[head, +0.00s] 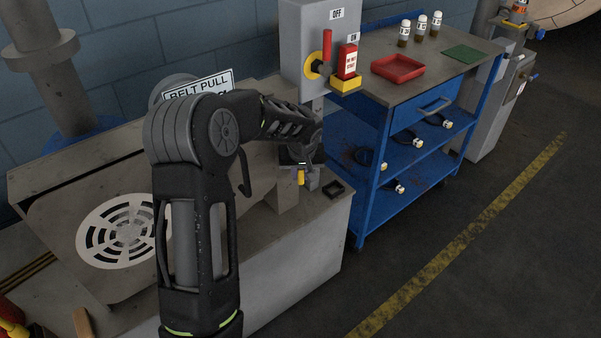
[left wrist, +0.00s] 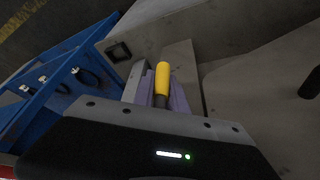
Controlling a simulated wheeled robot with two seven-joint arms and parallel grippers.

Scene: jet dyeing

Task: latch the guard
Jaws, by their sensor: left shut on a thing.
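The guard (head: 60,205) is a grey-brown housing with a round white vent grille (head: 128,230), at the left of the head view. A latch with a yellow handle (head: 301,178) sits at its right end, above a grey ledge. My left gripper (head: 301,162) is at this latch, shut on it, seen from behind the arm. In the left wrist view the yellow handle (left wrist: 162,80) sticks out past the gripper body, with a dark shank below it. My right gripper is in neither view.
A small dark square tray (head: 333,189) lies on the ledge right of the latch. A grey switch box (head: 305,45) with a red lever stands behind. A blue cart (head: 410,125) with a red tray (head: 398,68) and several vials stands right. Floor beyond is clear.

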